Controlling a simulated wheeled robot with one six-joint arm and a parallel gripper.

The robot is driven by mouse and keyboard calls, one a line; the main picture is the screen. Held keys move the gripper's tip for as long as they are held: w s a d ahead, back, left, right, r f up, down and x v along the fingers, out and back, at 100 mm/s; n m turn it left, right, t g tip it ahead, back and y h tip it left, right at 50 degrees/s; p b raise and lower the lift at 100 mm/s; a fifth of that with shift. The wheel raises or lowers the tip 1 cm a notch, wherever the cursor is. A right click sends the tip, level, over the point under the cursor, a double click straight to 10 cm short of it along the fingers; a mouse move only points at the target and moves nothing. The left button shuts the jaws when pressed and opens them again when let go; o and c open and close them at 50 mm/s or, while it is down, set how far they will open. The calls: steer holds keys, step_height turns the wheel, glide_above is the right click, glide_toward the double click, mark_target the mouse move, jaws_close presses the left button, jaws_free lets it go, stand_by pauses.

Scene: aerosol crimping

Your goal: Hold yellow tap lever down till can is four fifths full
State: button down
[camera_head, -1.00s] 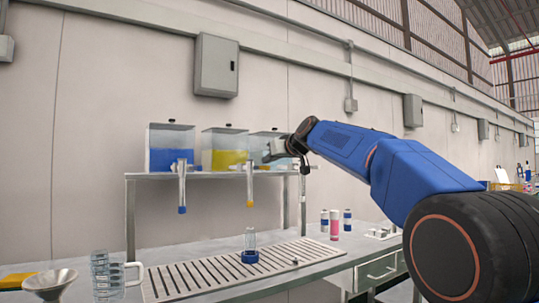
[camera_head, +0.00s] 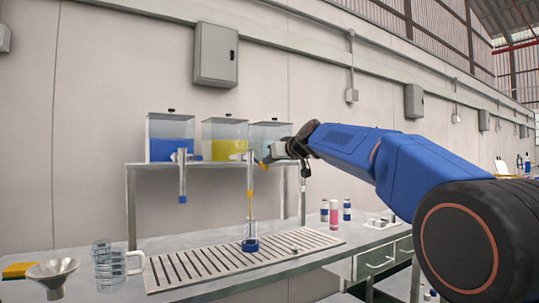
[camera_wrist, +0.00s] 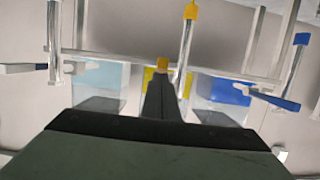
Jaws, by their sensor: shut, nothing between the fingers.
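The yellow tap (camera_head: 250,172) hangs below the yellow tank (camera_head: 224,140) on the shelf. Its yellow lever tip also shows in the wrist view (camera_wrist: 162,65). My gripper (camera_head: 268,160) is shut and empty, with its fingertips (camera_wrist: 160,82) at the lever tip and seemingly touching it. A thin yellow stream runs from the nozzle down into the clear can (camera_head: 250,229), which stands upright in a blue holder (camera_head: 250,245) under the tap. The liquid level in the can is too small to tell.
The blue tap (camera_head: 182,176) hangs to the left. The third tank (camera_head: 270,133) is partly behind my gripper. A slotted drain tray (camera_head: 200,268) lies below. A clear jug (camera_head: 110,268), a funnel (camera_head: 52,274) and a pink can (camera_head: 334,214) stand on the bench.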

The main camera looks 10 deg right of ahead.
steer(key=shift+w+a+f, duration=0.1)
steer(key=shift+w+f, duration=0.05)
steer(key=shift+f, duration=0.95)
steer(key=shift+w+f, duration=0.15)
steer(key=shift+f, duration=0.9)
stand_by(1.5)
step_height(320, 180, up, 5)
steer(key=s, duration=0.2)
steer(key=s+d+f, duration=0.2)
steer(key=s+d, duration=0.1)
steer(key=s, duration=0.6)
steer(key=shift+s+d+f, duration=0.15)
steer(key=shift+s+d, duration=0.15)
steer(key=shift+d, duration=0.05)
